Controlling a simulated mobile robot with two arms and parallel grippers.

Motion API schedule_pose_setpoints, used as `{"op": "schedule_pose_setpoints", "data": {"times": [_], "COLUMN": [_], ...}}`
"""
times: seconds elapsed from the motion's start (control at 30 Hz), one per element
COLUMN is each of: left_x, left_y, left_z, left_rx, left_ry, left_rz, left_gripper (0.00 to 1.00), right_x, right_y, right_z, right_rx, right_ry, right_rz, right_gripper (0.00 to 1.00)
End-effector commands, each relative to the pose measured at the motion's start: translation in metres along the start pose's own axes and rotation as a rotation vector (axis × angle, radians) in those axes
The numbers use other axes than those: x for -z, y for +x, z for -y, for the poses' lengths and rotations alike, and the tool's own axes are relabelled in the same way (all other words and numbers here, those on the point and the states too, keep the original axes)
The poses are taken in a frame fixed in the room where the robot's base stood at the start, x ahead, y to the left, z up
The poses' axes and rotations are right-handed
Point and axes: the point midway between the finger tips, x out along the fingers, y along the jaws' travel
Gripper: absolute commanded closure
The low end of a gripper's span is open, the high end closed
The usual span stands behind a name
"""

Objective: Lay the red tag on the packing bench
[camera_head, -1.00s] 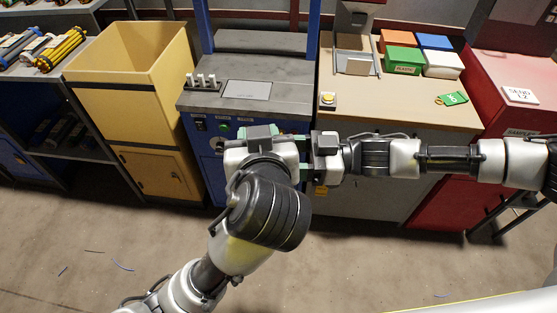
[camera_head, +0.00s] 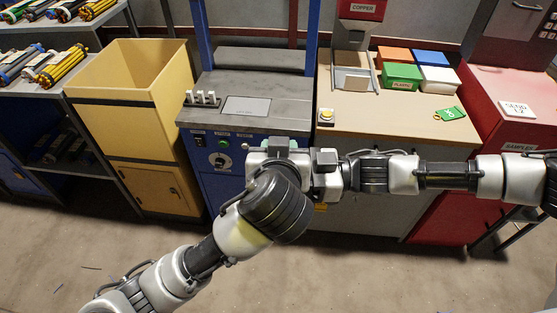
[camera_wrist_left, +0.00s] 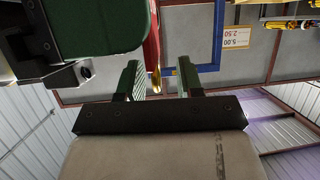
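A narrow red piece (camera_wrist_left: 152,45), apparently the red tag seen edge-on, shows between my left gripper's green fingers (camera_wrist_left: 160,80) in the left wrist view. Those fingers stand apart, with a gap on the tag's right side. A large dark green finger of my right gripper (camera_wrist_left: 105,25) lies against the tag at upper left; its other finger is hidden. In the head view my left gripper (camera_head: 290,152) and right gripper (camera_head: 314,165) meet in front of the benches, and the tag is hidden. A tan-topped bench (camera_head: 385,122) stands behind; I cannot tell if it is the packing bench.
A green tag (camera_head: 450,114) lies on the tan top's right side. Coloured boxes (camera_head: 401,76) and a yellow button (camera_head: 326,115) stand there too. A grey-topped blue machine bench (camera_head: 255,65), a yellow bin (camera_head: 115,115) and a red cabinet (camera_head: 500,90) flank it.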

Motion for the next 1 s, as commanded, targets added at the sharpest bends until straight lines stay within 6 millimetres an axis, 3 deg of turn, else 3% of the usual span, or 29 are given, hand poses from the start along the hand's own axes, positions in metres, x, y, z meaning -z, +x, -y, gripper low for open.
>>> {"op": "schedule_pose_setpoints", "data": {"times": [0.13,0.43,0.47,0.7,0.87,0.9,1.0], "left_x": [0.0000,0.0001,0.0001,0.0000,0.0000,0.0001,0.0001], "left_y": [0.0108,0.0132,0.0131,0.0130,0.0131,0.0132,0.0131], "left_z": [0.0005,0.0003,0.0003,0.0004,0.0010,0.0011,0.0011], "left_rx": [0.002,0.000,0.000,0.001,0.002,0.003,0.003], "left_ry": [0.000,-0.001,-0.001,-0.001,-0.001,-0.001,-0.001], "left_rz": [0.000,0.000,0.000,0.000,0.000,0.000,0.000], "left_gripper": [0.64,0.64,0.65,1.00,1.00,1.00,1.00], "right_x": [0.0001,0.0001,0.0001,0.0001,0.0000,0.0000,-0.0001], "right_y": [0.0000,0.0000,0.0000,-0.0001,-0.0005,-0.0006,-0.0005], "right_z": [0.0000,0.0000,0.0000,0.0000,-0.0003,-0.0004,-0.0004], "right_rx": [0.000,0.000,0.000,0.000,-0.001,-0.001,-0.001], "right_ry": [0.000,0.000,0.000,0.000,0.000,0.000,0.000], "right_rz": [0.000,0.000,0.000,0.000,0.000,0.000,0.000], "right_gripper": [0.65,0.65,0.65,0.65,0.65,0.41,0.26]}}
